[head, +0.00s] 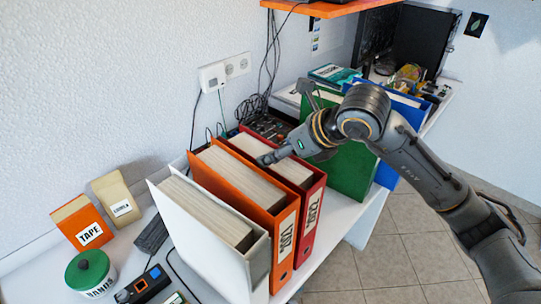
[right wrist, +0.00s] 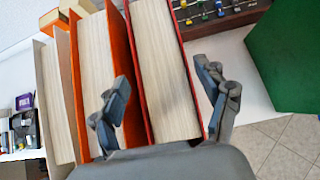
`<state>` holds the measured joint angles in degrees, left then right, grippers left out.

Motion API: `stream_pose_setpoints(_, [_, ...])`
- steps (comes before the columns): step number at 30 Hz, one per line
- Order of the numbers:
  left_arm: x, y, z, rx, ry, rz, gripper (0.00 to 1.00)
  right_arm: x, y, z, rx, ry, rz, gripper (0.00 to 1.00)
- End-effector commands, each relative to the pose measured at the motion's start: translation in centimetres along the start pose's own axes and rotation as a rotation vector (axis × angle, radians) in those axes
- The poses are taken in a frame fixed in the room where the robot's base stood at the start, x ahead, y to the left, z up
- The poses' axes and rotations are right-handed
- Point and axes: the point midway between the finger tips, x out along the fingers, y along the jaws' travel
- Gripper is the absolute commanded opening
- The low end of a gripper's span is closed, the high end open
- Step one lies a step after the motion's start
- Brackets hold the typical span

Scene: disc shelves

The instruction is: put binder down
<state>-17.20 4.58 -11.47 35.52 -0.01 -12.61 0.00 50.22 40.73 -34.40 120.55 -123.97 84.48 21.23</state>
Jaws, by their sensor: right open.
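The red binder (head: 312,218) labelled 2022 stands upright on the white shelf, right of the orange binder (head: 284,247) labelled 2021. A white binder (head: 205,238) stands left of the orange one. My right gripper (head: 280,155) is open above the top of the red binder. In the right wrist view my gripper's fingers (right wrist: 163,103) lie on either side of the red binder's pages (right wrist: 160,70); the left finger overlaps the orange binder (right wrist: 92,85). Whether the fingers touch a binder cannot be told. My left gripper is not in view.
A green binder (head: 350,170) and a blue binder (head: 386,176) stand to the right, behind my right arm. An orange TAPE box (head: 80,222), a beige box (head: 116,198) and a green-lidded jar (head: 90,270) are at left. A mixer panel (head: 268,126) and cables lie behind.

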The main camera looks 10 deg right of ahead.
Motion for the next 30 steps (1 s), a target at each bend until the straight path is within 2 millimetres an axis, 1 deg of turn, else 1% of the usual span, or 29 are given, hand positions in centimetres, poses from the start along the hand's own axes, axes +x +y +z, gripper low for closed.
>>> stream_pose_setpoints(1, [0.4, 0.0, 0.0, 0.000, 0.000, 0.000, 0.88, -1.1, -0.1, -0.1, -0.003, -0.003, -0.005, 0.75])
stream_pose_setpoints(3, [0.6, 0.0, 0.1, 0.000, 0.000, 0.000, 0.88, -2.6, -0.1, 0.0, -0.002, -0.004, -0.005, 0.75])
stream_pose_setpoints(6, [0.8, 0.0, 0.1, 0.000, 0.000, 0.000, 0.88, -4.5, 0.0, -0.1, -0.002, -0.002, -0.004, 0.75])
stream_pose_setpoints(9, [0.9, 0.0, 0.1, 0.000, 0.000, 0.000, 0.88, -5.9, -0.1, 0.0, -0.001, -0.002, -0.003, 0.75])
stream_pose_setpoints(12, [0.9, 0.0, 0.1, 0.000, 0.000, 0.000, 0.88, -6.7, 0.0, 0.0, 0.000, 0.000, -0.001, 0.75])
stream_pose_setpoints(16, [0.9, 0.0, 0.1, 0.000, 0.000, 0.000, 0.88, -7.1, 0.0, -0.1, 0.000, 0.001, -0.001, 0.75])
stream_pose_setpoints(30, [0.9, 0.0, 0.0, 0.000, 0.001, 0.000, 0.88, -7.1, 0.0, 0.0, 0.000, 0.001, 0.000, 0.75])
